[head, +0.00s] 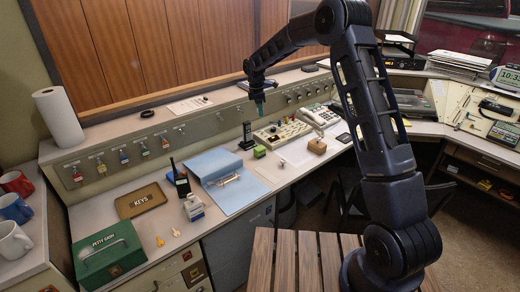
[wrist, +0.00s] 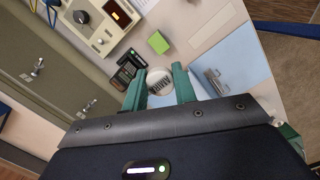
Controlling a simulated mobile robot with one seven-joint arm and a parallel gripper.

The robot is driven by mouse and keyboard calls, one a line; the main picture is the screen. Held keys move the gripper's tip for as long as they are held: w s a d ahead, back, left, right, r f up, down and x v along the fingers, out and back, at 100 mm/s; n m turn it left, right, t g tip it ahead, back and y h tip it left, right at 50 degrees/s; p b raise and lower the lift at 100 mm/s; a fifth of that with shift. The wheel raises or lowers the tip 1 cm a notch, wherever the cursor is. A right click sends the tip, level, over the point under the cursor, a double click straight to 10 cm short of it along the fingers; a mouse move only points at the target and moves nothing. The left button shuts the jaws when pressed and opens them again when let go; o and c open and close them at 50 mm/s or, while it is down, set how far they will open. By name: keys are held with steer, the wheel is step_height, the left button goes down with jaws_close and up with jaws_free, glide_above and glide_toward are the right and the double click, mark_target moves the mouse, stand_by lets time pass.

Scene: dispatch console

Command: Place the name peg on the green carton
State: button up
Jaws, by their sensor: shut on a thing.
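My gripper (head: 260,107) hangs from the outstretched arm above the back of the desk, over the area of the green carton. In the wrist view, its green fingers (wrist: 160,76) are closed on a small pale round-topped thing with dark marks, which I take to be the name peg (wrist: 160,82). Its lower part is hidden. The green carton (head: 259,152) is a small bright green block standing on the desk in front of the beige console panel. It also shows in the wrist view (wrist: 158,42), beyond the fingertips and apart from them.
A black handset in its stand (head: 247,137) is close to the carton's left. A blue binder (head: 228,180) lies nearer, and the beige console panel (head: 284,132) is behind. A brown box (head: 317,146) and a telephone (head: 320,116) are to the right. White desk surface shows around the carton.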

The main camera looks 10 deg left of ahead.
mark_target(261, 148)
steer(key=shift+w+a+r, duration=0.1)
steer(key=shift+w, duration=0.3)
steer(key=shift+w+f, duration=0.1)
steer(key=shift+f, duration=0.2)
step_height(261, 148, down, 19)
steer(key=shift+f, duration=0.1)
steer(key=shift+f, duration=0.15)
steer(key=o, duration=0.9)
steer(key=shift+o, duration=0.2)
